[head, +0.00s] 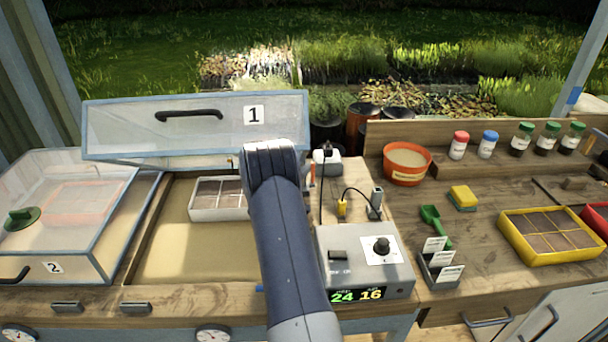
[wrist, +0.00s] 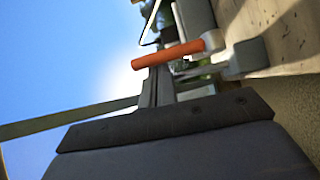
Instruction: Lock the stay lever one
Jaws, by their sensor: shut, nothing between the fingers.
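The stay lever shows as an orange handle (wrist: 165,53) with a pale end in the wrist view. A small orange piece (head: 312,177) beside my arm in the head view looks like the same lever. My gripper (wrist: 158,80) is shut and empty, its fingers pointing at the orange handle. The fingertips are close to the handle, but I cannot tell whether they touch. In the head view my arm hides the gripper and most of the lever area.
The closed lid marked 2 (head: 75,215) is at left. A seed tray (head: 217,214) sits on the open bay's sand (head: 190,262). A grey control box (head: 365,268) with a knob and cables stands right of my arm. An orange pot (head: 406,164) and yellow tray (head: 550,258) are further right.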

